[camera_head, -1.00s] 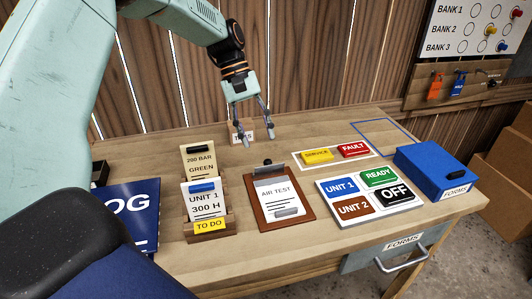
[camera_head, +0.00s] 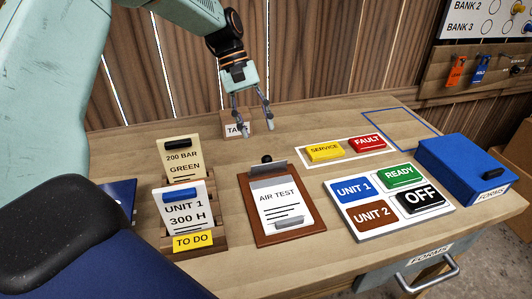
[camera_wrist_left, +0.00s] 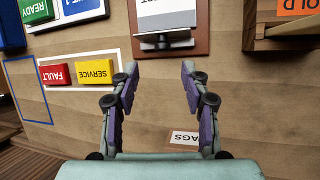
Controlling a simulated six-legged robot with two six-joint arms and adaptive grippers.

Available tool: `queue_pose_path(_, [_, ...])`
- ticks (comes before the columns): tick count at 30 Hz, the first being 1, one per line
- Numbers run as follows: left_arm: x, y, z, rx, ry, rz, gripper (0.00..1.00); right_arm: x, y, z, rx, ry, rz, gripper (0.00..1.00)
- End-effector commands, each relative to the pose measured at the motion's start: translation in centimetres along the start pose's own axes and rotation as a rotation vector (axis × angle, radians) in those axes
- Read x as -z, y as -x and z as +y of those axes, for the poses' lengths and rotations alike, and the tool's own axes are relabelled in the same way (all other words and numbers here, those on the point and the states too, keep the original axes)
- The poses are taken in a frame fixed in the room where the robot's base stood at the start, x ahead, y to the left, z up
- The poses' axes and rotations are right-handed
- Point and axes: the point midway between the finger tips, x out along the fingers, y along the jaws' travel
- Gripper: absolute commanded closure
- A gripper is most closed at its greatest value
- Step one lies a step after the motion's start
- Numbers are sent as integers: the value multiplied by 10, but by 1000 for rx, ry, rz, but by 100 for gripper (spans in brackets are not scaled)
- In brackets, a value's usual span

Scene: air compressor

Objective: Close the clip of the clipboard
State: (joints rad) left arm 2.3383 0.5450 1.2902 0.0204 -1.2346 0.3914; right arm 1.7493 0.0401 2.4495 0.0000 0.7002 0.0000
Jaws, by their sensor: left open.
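The brown clipboard (camera_head: 249,211) lies on the wooden bench in the head view, holding a white AIR TEST sheet (camera_head: 279,203). A grey clip bar with a black knob (camera_head: 267,159) is at its far end; it stands raised at an angle. The clip also shows in the left wrist view (camera_wrist_left: 165,41), at the top middle. My left gripper (camera_head: 258,131) is open and empty, above the bench just beyond the clip. In the left wrist view its fingers (camera_wrist_left: 159,68) point at the clip, apart from it. My right gripper is not in view.
A TO DO rack (camera_head: 216,238) with cards stands left of the clipboard. SERVICE (camera_head: 324,151) and FAULT (camera_head: 367,143) blocks and a status board (camera_head: 362,234) lie to the right, with a blue FORMS box (camera_head: 461,172) beyond. A TAGS label (camera_wrist_left: 184,138) sits behind the gripper.

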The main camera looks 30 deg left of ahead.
Motion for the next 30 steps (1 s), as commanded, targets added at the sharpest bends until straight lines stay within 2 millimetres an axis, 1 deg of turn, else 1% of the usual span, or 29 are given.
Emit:
queue_pose_path(5, [-2, -10, -1, 0, 0, -1, 54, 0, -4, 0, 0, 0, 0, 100])
queue_pose_path(15, [-6, -62, -2, 2, 0, -2, 54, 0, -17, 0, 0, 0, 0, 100])
queue_pose_path(18, [-5, -73, -2, 1, 0, 0, 54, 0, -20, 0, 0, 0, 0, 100])
queue_pose_path(23, [-4, -80, -1, -1, 0, 1, 54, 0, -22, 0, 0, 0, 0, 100])
queue_pose_path(30, [-2, -80, 0, -1, 0, 1, 54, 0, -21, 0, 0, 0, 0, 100])
